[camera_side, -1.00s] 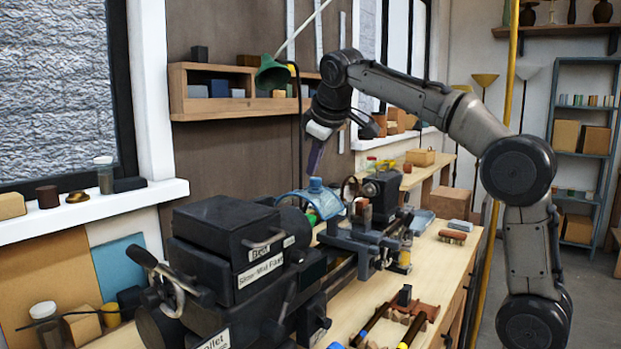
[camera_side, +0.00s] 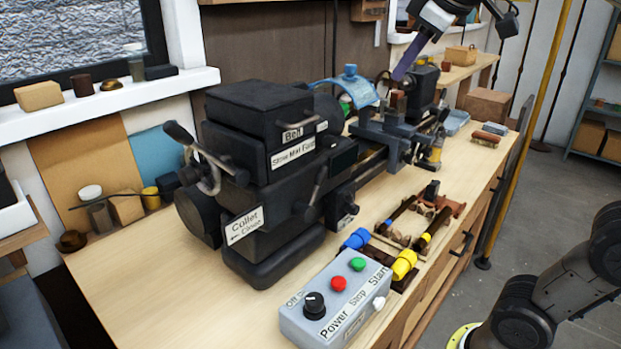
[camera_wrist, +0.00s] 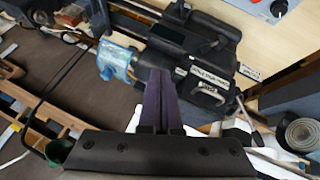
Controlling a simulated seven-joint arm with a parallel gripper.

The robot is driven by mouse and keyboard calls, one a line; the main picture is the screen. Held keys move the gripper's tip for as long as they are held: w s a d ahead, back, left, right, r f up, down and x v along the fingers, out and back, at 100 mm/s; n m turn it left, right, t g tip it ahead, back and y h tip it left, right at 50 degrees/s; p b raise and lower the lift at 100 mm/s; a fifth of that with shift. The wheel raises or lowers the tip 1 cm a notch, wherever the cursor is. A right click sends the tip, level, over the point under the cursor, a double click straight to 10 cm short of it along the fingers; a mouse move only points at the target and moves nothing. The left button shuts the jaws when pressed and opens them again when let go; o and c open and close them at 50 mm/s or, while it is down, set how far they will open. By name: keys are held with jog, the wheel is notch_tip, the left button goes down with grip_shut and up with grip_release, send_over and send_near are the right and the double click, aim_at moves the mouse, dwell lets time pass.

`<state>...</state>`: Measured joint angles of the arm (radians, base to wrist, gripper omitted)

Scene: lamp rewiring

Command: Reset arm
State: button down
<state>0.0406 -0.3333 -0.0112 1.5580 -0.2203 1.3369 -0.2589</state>
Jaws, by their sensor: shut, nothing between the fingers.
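My gripper (camera_side: 399,76) shows at the top of the side view, its purple fingers pointing down together, shut and empty. It is above the right part of a small lathe (camera_side: 265,140), right of the blue chuck guard (camera_side: 350,88); the exact gap cannot be told. In the wrist view my gripper (camera_wrist: 160,72) has its two fingers side by side, with the black lathe headstock (camera_wrist: 200,45) beyond them and the blue guard (camera_wrist: 118,62) to their left. The upper part of my arm is cut off by the side view's top edge.
A grey control box (camera_side: 335,300) with red and green buttons stands at the bench's front. Tools with blue and yellow handles (camera_side: 404,264) lie beside it. Bare wooden bench top (camera_side: 165,275) shows at the left. A yellow pole (camera_side: 530,130) stands right of the bench.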

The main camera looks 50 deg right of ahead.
jog(key=s+a+f+y, duration=0.1)
jog(key=s+f, duration=0.3)
jog(key=f, duration=0.4)
jog(key=s+a+f+m+y, duration=0.1)
jog(key=s+a+f, duration=0.2)
jog(key=f, duration=0.4)
jog(key=s+a+f+m+g+y, duration=0.1)
jog(key=s+a+f, duration=0.1)
jog(key=s+f, duration=0.3)
notch_tip(320, 180, down, 4)
jog(key=shift+r, duration=0.15)
